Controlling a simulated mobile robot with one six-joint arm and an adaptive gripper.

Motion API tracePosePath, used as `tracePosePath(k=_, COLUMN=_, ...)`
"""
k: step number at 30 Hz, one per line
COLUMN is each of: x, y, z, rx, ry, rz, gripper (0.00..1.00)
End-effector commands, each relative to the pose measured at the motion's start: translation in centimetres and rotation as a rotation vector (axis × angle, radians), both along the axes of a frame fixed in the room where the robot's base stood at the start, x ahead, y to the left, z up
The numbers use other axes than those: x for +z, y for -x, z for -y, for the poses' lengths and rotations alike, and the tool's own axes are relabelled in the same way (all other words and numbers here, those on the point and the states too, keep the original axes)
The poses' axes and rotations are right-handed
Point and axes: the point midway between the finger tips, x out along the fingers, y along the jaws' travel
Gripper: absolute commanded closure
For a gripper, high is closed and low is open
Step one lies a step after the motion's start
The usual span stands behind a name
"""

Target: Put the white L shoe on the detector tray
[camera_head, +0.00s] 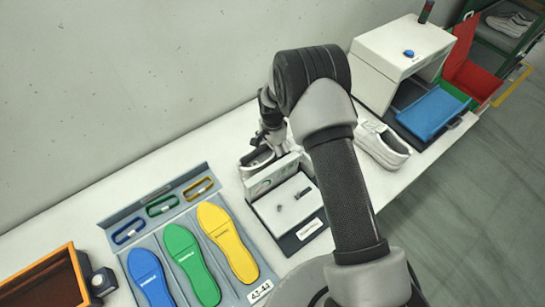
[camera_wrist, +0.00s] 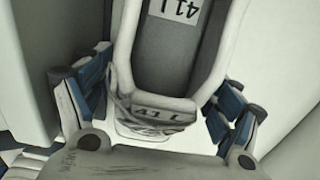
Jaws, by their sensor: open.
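A white shoe (camera_head: 256,160) stands on the white table below my gripper (camera_head: 268,142), partly hidden by it in the head view. In the wrist view the heel of this shoe (camera_wrist: 152,108) lies between the two open fingers of my gripper (camera_wrist: 160,95). Its heel and insole read "41 L". The fingers are on either side of the heel; I cannot tell whether they touch it. A blue tray (camera_head: 430,112) lies at the opening of a white box-shaped machine (camera_head: 398,48), which looks like the detector.
Another white shoe (camera_head: 384,147) is right of my arm. A small device (camera_head: 290,205) stands in front of the first shoe. Blue, green and yellow insoles (camera_head: 228,240) lie on a grey board. A red bin (camera_head: 472,72) is beyond the blue tray. An orange-rimmed box (camera_head: 45,275) is lower left.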

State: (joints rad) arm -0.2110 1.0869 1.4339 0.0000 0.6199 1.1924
Motion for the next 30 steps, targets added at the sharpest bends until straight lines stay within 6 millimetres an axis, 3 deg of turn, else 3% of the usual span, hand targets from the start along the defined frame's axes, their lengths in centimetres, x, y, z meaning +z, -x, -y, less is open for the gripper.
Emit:
tracePosePath(k=21, x=0.08, y=-0.01, z=-0.01, rx=0.0, ry=0.0, rz=0.0, gripper=0.6)
tracePosePath(k=30, x=0.66, y=-0.05, z=-0.02, rx=0.0, ry=-0.001, rz=0.001, gripper=0.61)
